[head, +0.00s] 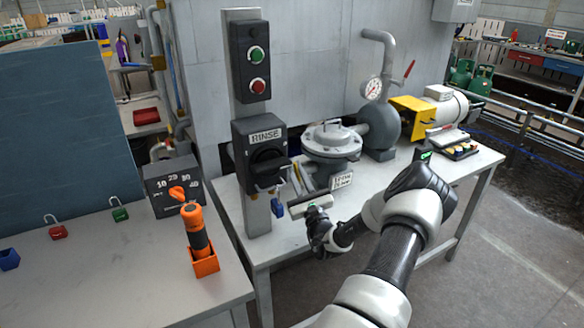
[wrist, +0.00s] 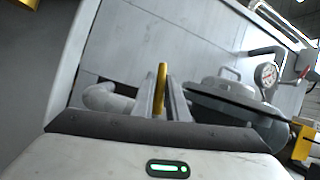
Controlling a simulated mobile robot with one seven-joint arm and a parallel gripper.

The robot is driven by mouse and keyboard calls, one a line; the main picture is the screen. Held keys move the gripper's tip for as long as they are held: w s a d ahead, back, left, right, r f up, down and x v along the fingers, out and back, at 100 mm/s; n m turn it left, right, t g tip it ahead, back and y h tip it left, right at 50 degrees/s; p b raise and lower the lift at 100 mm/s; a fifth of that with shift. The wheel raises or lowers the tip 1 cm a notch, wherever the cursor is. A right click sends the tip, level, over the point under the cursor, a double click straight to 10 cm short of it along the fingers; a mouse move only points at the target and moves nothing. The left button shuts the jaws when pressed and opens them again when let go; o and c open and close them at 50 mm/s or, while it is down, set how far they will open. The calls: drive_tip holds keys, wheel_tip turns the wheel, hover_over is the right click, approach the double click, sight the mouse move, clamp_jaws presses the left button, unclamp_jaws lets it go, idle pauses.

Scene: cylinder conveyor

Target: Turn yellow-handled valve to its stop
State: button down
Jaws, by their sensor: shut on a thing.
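The yellow handle (wrist: 162,74) shows in the wrist view as a narrow upright bar between my two fingers. My gripper (head: 299,174) reaches in at the front of the bench, between the RINSE switch post and the grey flanged valve body (head: 331,141). It is shut on the yellow handle. In the head view the handle is mostly hidden by the fingers, and I cannot tell its angle there. How the handle joins its valve is also hidden.
The RINSE switch box (head: 262,150) with a blue padlock (head: 278,208) is close left of my gripper. A pressure gauge (head: 373,89) and yellow guard (head: 408,114) stand to the right. An orange tool (head: 196,230) stands on the left table.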

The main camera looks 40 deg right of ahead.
drive_tip(key=shift+s+d+m+g+h+p, duration=0.15)
drive_tip(key=shift+d+m+g+h+p, duration=0.2)
drive_tip(key=shift+m, duration=0.5)
drive_tip(key=shift+s+d+m+g+h+p, duration=0.1)
drive_tip(key=shift+d+m+g+h+p, duration=0.25)
drive_tip(key=shift+m, duration=0.5)
drive_tip(key=c, duration=1.7)
unclamp_jaws()
drive_tip(key=shift+c, duration=0.2)
drive_tip(key=v, duration=1.7)
drive_tip(key=shift+f, duration=0.3)
drive_tip(key=shift+a+r, duration=0.1)
drive_tip(key=shift+a, duration=0.1)
